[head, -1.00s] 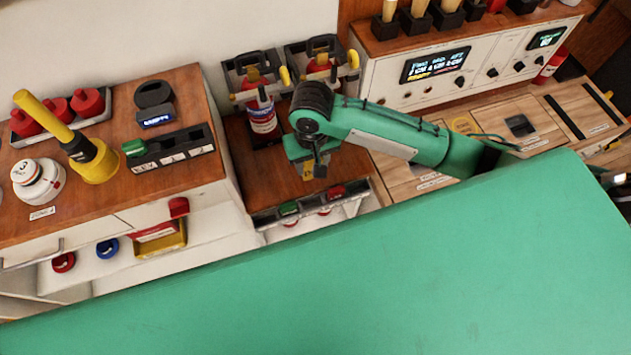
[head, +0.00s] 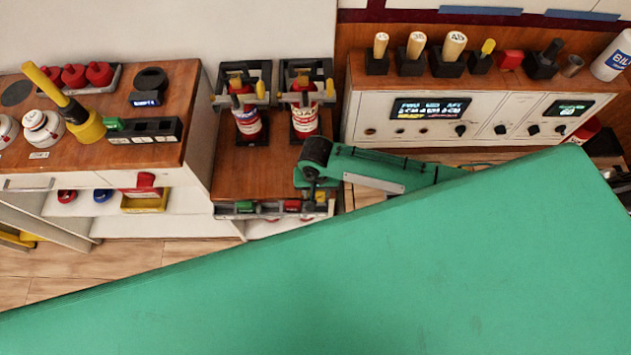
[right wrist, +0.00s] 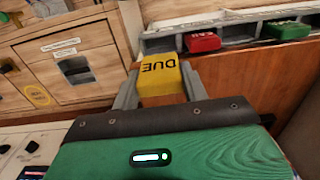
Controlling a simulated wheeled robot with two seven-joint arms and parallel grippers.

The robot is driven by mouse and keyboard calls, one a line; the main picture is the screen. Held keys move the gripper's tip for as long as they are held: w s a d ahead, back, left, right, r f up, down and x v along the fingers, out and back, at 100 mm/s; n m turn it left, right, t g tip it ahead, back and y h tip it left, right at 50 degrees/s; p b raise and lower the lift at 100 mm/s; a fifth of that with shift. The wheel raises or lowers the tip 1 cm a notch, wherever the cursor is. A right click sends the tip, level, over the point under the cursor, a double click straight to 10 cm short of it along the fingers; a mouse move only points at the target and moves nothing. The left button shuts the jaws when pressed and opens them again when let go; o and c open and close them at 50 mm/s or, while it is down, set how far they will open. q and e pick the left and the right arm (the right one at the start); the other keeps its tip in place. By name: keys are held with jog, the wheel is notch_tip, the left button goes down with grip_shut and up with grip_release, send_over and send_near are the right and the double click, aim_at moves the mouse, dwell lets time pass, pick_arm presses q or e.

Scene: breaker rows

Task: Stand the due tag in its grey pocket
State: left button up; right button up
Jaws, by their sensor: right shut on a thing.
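The due tag (right wrist: 159,78) is a yellow block with black DUE lettering, upside down in the right wrist view. My right gripper (right wrist: 160,90) is shut on it, one finger on each side. In the head view my right gripper (head: 312,192) hangs over the right part of the grey pocket rail (head: 268,212); the tag is not clear there. The rail also shows in the right wrist view (right wrist: 243,37), with its end stretch just beyond the tag. I cannot tell whether the tag touches a pocket. My left gripper is not in view.
A red tag (right wrist: 203,41) and a green tag (right wrist: 288,31) stand in the rail beside the held tag. Two red extinguishers (head: 304,118) (head: 247,122) stand behind on the wooden counter. A white console (head: 480,105) is at the right.

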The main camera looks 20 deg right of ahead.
jog(key=shift+f, duration=0.1)
dwell(0.3)
jog(key=shift+r+p, duration=0.2)
jog(key=shift+p, duration=0.4)
jog(key=shift+f+b, duration=1.3)
jog(key=shift+f, duration=1.9)
jog(key=shift+r, duration=0.1)
jog(key=shift+p, duration=0.55)
jog(key=shift+p, duration=0.45)
